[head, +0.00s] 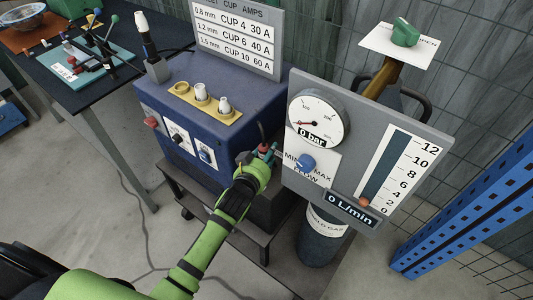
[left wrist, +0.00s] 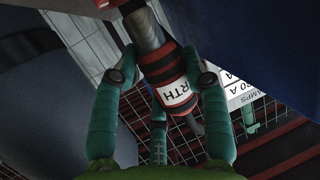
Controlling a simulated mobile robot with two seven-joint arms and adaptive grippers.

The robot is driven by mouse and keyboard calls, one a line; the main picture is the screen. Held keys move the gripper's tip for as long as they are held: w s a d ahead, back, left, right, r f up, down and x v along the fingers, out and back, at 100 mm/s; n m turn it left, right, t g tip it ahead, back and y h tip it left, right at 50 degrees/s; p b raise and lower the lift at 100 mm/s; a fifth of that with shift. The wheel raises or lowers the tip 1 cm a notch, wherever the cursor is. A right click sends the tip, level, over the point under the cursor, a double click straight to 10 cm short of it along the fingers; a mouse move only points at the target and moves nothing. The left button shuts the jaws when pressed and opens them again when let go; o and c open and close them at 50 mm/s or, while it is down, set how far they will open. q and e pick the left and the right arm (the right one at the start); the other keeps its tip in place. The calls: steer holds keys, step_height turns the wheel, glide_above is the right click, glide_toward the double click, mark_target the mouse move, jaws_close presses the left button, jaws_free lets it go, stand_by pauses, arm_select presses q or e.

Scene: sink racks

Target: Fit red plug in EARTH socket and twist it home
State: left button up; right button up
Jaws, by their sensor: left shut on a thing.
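My left gripper (head: 268,153) is at the right end of the blue welding machine's front, beside the gauge panel. A grey metal end (left wrist: 148,30) points away from the gripper, toward a red part (left wrist: 112,4) at the top edge. I cannot tell whether the plug's end is inside the socket. The EARTH socket is not clearly visible in the head view. My right gripper is not in view.
The blue welding machine (head: 170,92) stands on a dark stand. The gauge panel (head: 345,190), with a blue knob (head: 306,162), stands close to the right of my gripper. A blue perforated upright (head: 470,215) is at far right. A workbench (head: 62,85) is at upper left.

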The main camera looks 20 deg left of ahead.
arm_select(q)
steer(key=shift+f+b, duration=1.25)
steer(key=shift+f, duration=0.6)
steer(key=o, duration=1.3)
steer(key=shift+s, duration=0.15)
steer(key=v, duration=1.1)
steer(key=shift+s+a+r, duration=0.15)
steer(key=shift+s, duration=0.2)
